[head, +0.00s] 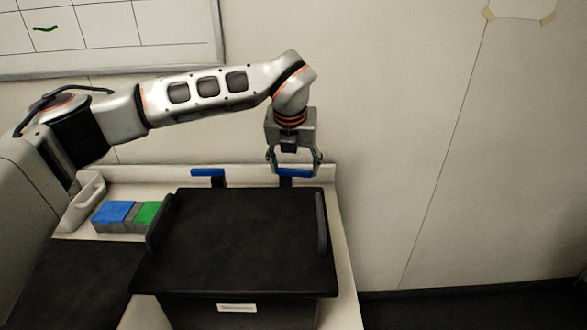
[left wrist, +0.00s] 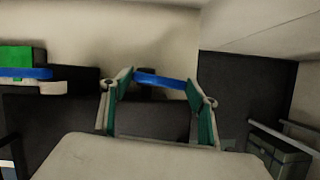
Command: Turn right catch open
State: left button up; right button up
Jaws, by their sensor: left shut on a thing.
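The black box has a dark lid (head: 245,240) with a raised handle along each side. Two blue catches stand behind its back edge. The right catch (head: 295,173) lies crosswise between the fingers of my left gripper (head: 294,167), which is shut on it from above. In the left wrist view the right catch (left wrist: 160,80) spans from one fingertip to the other, slightly tilted. The left catch (head: 208,172) lies crosswise and free to the left; a blue bar at the left of the wrist view (left wrist: 35,73) appears to be it. My right gripper is out of view.
A rack with a blue block (head: 114,211) and a green block (head: 147,212) stands left of the box. A pale handled holder (head: 84,203) is further left. A low pale ledge runs behind the catches, before the wall. Right of the bench is open.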

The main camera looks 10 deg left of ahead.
pick_arm(q)
jog(key=shift+w+n, duration=0.1)
jog(key=shift+n, duration=0.5)
jog(key=shift+y, duration=0.3)
jog(key=o, duration=1.1)
jog(key=shift+r, duration=0.1)
jog(key=v, duration=1.1)
jog(key=shift+r, duration=0.4)
